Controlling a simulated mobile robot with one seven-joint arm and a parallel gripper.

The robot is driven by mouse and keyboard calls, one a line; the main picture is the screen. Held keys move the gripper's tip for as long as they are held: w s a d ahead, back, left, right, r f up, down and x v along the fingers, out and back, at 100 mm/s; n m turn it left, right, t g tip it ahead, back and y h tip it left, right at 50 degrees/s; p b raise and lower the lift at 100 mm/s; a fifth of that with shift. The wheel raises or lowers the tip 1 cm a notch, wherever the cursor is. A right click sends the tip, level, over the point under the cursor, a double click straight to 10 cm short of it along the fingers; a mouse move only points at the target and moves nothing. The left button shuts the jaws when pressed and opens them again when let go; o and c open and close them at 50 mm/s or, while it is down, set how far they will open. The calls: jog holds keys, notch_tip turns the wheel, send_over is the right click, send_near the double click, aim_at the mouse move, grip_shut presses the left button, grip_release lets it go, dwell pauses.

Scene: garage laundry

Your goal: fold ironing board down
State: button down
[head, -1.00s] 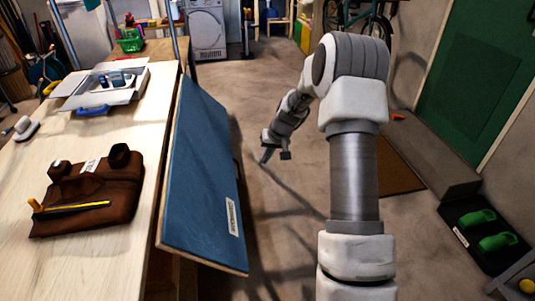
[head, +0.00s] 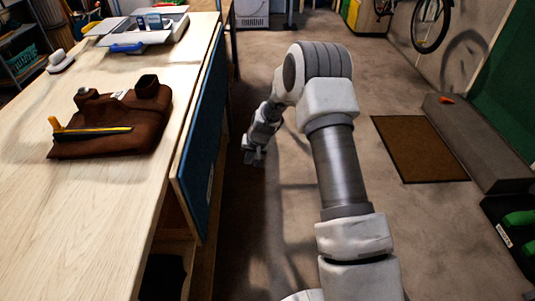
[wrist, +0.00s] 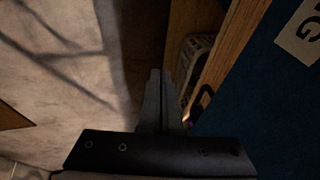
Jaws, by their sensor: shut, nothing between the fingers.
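The ironing board (head: 207,125) is a blue padded panel with a wooden edge. In the head view it hangs almost upright along the right side of the wooden workbench (head: 120,220). In the wrist view its blue face (wrist: 265,125) fills the right side, with part of a pale label showing. My gripper (head: 252,160) is beside the board's outer face, low over the floor and apart from it in the head view. Its fingers (wrist: 160,90) are shut with nothing between them. The board's hinge and any support are hidden.
On the bench lie a brown leather tool item (head: 115,120) with a yellow-handled tool and an open white case (head: 140,30). A brown mat (head: 420,148) and a dark tray with green shoes (head: 515,225) are on the right. The concrete floor between is clear.

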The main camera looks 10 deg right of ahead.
jog(key=w+a+f+y+b, duration=0.1)
jog(key=a+f+b, duration=0.1)
jog(key=a, duration=0.6)
jog(key=shift+w+a, duration=0.3)
jog(key=shift+f, duration=0.1)
jog(key=shift+d, duration=0.1)
